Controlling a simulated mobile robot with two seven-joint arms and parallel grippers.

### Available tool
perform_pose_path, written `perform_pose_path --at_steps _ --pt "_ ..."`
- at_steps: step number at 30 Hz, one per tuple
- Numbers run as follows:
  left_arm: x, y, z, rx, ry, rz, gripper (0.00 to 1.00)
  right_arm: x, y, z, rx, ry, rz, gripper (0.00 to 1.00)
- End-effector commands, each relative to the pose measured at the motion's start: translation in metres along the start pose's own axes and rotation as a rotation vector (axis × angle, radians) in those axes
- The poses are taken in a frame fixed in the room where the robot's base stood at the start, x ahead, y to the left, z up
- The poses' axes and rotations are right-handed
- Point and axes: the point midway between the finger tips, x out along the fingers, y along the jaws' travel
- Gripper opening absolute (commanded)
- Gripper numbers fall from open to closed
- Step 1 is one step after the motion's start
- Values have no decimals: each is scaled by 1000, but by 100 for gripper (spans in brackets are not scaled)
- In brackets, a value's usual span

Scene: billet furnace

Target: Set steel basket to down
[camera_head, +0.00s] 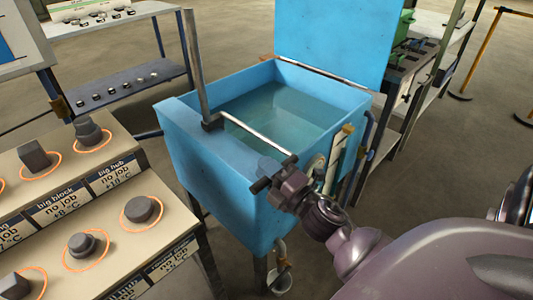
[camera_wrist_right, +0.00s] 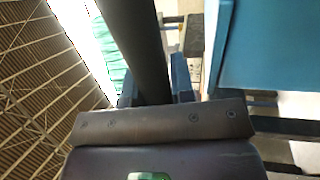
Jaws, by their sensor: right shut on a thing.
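The blue tank (camera_head: 230,190) stands in the middle of the head view with greenish water (camera_head: 270,110) inside. No steel basket can be made out clearly in the water. A grey upright post (camera_head: 193,65) rises at the tank's left, and a thin steel rod (camera_head: 255,137) runs from its foot towards the tank's front right. My right gripper (camera_head: 275,174) is at the tank's front right edge, near the rod's end. In the right wrist view it is shut on a dark bar (camera_wrist_right: 140,45); which part of the basket mechanism this is cannot be told. My left gripper is not in view.
A raised blue lid (camera_head: 335,38) stands behind the tank. A grey shelf (camera_head: 125,85) is at the back left, and a rack (camera_head: 415,75) at the right. Open floor (camera_head: 470,150) lies to the right.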

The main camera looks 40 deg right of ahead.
Motion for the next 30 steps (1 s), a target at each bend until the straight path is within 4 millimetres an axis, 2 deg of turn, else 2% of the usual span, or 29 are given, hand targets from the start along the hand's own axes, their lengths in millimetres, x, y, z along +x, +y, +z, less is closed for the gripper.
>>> perform_pose_path --at_steps 1,5,6,20,25,30 --pt "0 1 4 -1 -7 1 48 -4 -11 -1 3 0 -21 28" --pt "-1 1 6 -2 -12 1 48 -3 -10 -1 3 0 -19 48" --pt "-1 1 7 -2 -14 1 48 -3 -9 -1 3 0 -18 48" --pt "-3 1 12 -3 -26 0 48 -3 -6 0 2 -2 -11 48" --pt "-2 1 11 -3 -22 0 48 -18 -5 0 2 -3 -12 48" --pt "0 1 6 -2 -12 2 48 -47 -5 0 4 -5 -13 48"
